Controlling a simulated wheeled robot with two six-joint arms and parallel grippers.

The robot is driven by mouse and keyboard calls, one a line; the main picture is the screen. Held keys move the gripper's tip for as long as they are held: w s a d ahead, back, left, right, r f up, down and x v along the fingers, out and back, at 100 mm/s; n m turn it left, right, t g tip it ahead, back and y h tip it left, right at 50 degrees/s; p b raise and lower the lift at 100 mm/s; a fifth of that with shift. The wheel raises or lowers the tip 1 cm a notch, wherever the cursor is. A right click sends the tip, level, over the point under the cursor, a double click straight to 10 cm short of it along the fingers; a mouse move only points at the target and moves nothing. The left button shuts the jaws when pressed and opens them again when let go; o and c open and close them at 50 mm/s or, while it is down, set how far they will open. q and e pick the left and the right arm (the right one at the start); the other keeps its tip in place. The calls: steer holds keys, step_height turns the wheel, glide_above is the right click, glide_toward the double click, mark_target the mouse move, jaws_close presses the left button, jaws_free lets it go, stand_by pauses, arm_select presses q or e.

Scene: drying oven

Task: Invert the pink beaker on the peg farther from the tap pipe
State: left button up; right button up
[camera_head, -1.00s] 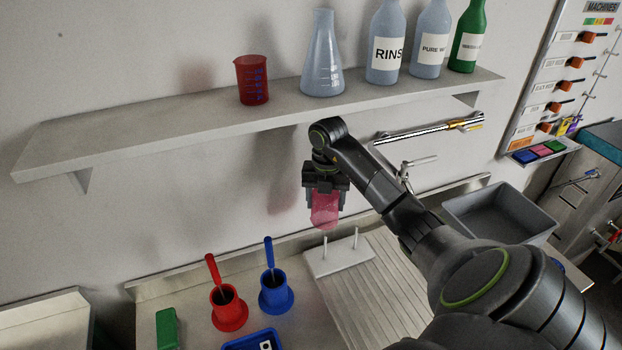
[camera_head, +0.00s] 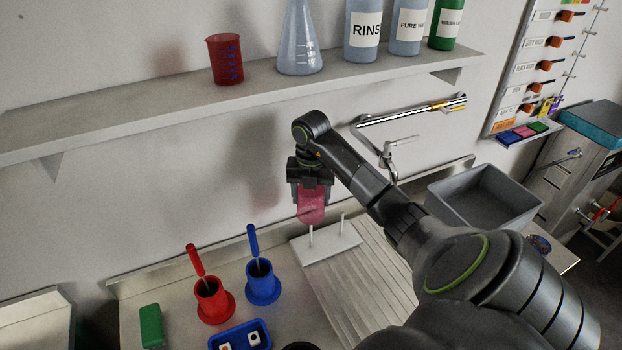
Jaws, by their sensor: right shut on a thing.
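My right gripper (camera_head: 311,188) points down and is shut on the pink beaker (camera_head: 311,208), whose lower part shows below the fingers. The gripper hides its upper part, and I cannot tell which end is the mouth. The white peg base (camera_head: 325,245) carries two upright pegs. The beaker's lower end appears right at the top of the left peg (camera_head: 311,237), the one farther from the tap pipe (camera_head: 388,160); I cannot tell whether they touch. The right peg (camera_head: 341,226) is bare. My left gripper is not in view.
A shelf (camera_head: 200,112) above holds a red beaker (camera_head: 226,60), a flask and bottles. Red (camera_head: 214,301) and blue (camera_head: 263,282) holders with tools stand left of the pegs. A ribbed drainboard (camera_head: 360,285) lies in front, and a grey basin (camera_head: 485,197) is at right.

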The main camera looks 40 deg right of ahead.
steer(key=shift+f+b, duration=0.55)
steer(key=shift+f, duration=0.35)
step_height(320, 180, down, 5)
steer(key=b, duration=0.4)
steer(key=shift+f, duration=0.2)
steer(key=shift+f+b, duration=2.2)
steer(key=shift+f, duration=0.25)
steer(key=shift+f, duration=0.1)
steer(key=o, duration=1.1)
